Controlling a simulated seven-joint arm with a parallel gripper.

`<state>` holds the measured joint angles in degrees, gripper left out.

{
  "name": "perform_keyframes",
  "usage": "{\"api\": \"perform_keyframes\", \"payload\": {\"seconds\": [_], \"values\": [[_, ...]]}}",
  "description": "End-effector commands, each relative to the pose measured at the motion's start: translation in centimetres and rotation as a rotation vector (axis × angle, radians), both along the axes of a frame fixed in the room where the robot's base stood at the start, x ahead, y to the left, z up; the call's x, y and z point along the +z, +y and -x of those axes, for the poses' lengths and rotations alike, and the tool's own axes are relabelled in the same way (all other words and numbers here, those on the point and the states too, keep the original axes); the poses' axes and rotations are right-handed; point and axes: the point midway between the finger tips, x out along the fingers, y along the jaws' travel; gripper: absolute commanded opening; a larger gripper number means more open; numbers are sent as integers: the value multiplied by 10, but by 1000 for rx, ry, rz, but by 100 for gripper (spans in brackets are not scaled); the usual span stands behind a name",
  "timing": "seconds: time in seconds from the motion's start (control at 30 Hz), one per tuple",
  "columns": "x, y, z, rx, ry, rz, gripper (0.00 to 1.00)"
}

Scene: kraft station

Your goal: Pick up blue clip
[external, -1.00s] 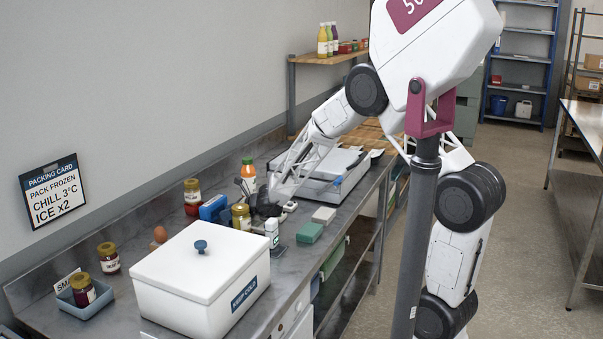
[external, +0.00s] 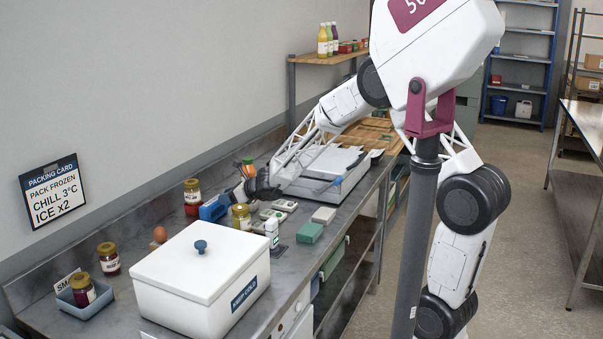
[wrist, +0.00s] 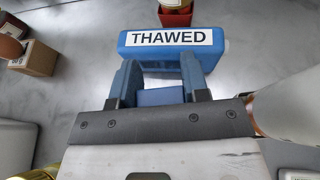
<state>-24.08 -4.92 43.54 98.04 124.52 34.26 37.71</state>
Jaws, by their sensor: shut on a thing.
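My gripper (external: 250,192) hangs above the steel bench, just right of a blue box. In the wrist view its two fingers (wrist: 160,84) are shut on a small flat blue piece, which looks like the blue clip (wrist: 160,97). The clip's lower part is hidden by the gripper body, and I cannot make it out in the external view. The blue box (wrist: 172,52), labelled THAWED, lies just beyond the fingertips in the wrist view; it also shows in the external view (external: 212,209).
A gold-lidded jar (external: 241,217) and a small white bottle (external: 272,232) stand close in front. An orange-capped bottle (external: 248,167) is behind my gripper. Small pale items (external: 283,205) and a green block (external: 309,232) lie to the right. A large white cooler (external: 201,270) fills the front bench.

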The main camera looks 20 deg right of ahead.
Motion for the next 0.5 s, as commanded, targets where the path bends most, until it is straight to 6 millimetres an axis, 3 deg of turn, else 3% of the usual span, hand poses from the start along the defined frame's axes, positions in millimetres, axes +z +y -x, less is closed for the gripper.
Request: {"api": "perform_keyframes", "payload": {"seconds": [0.2, 0.5], "values": [[26, 0, 0, 0, -1, 1, 20], [35, 0, 0, 0, 1, 0, 20]]}}
